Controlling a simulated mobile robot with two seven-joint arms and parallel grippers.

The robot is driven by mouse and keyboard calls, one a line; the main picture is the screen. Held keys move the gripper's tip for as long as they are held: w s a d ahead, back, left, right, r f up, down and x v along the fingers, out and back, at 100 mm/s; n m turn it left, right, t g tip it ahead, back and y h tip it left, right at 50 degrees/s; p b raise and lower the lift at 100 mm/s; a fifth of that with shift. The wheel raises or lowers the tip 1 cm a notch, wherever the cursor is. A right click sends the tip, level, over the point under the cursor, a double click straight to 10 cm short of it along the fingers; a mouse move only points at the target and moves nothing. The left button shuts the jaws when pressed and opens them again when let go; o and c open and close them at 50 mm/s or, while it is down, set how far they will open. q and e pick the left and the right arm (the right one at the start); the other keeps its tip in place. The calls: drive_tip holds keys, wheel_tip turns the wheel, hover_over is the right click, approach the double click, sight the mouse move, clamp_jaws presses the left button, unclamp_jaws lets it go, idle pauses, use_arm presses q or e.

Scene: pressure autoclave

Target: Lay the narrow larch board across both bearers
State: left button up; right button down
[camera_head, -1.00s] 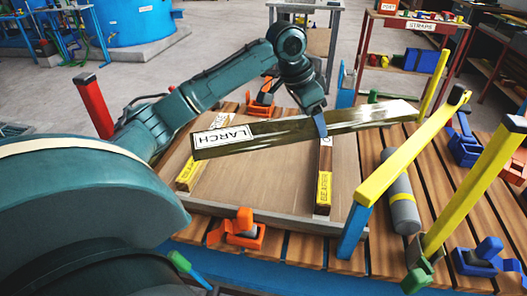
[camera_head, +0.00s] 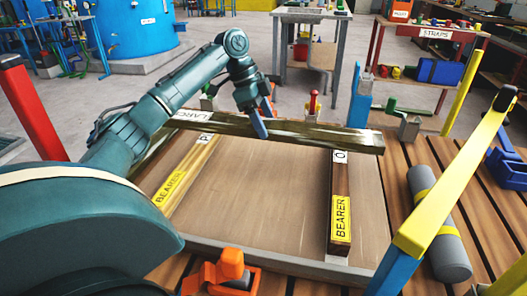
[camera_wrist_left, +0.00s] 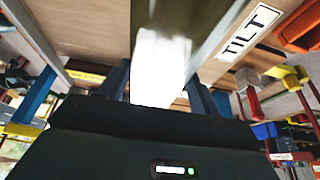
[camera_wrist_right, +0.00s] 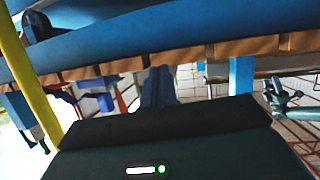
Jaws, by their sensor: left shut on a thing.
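The larch board (camera_head: 315,134), dark and long with a white label at its left end, spans the far ends of both bearers. My left gripper (camera_head: 262,122) is shut on it near the middle, from above. In the left wrist view, the board fills the space between the fingers (camera_wrist_left: 160,80). My right gripper (camera_wrist_right: 158,86) is shut and empty, seen only in the right wrist view.
An orange clamp (camera_head: 222,272) sits at the frame's near edge. A grey cylinder (camera_head: 438,225) lies on the slatted deck at right, beside a yellow and blue post (camera_head: 450,180). A red post (camera_head: 32,112) stands at left. The frame's middle is bare.

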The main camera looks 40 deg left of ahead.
use_arm(q)
wheel_tip(320, 180, down, 6)
drive_tip(key=shift+f+b, duration=0.1)
drive_tip(key=shift+b, duration=0.75)
drive_tip(key=shift+f, duration=0.3)
use_arm(e)
drive_tip(key=shift+w+a+f+n+t, duration=0.2)
drive_tip(key=shift+w+f+n+t, duration=0.1)
drive_tip(key=shift+w+f+t, duration=0.15)
drive_tip(key=shift+r, duration=0.15)
use_arm(q)
drive_tip(key=o, duration=1.4)
drive_tip(key=shift+f, duration=0.1)
drive_tip(key=p+v, duration=0.3)
drive_tip(key=v, duration=0.8)
drive_tip(key=shift+r, duration=0.25)
drive_tip(key=shift+a+r, duration=0.15)
drive_tip(key=shift+r, duration=0.2)
use_arm(e)
drive_tip(key=shift+s+d+r+m+g, duration=0.2)
drive_tip(key=shift+s+r+m, duration=0.1)
drive_tip(key=shift+r, duration=0.15)
drive_tip(key=shift+s+d+r+m+g, duration=0.15)
drive_tip(key=shift+s+d+r+m, duration=0.1)
drive_tip(key=shift+r, duration=0.15)
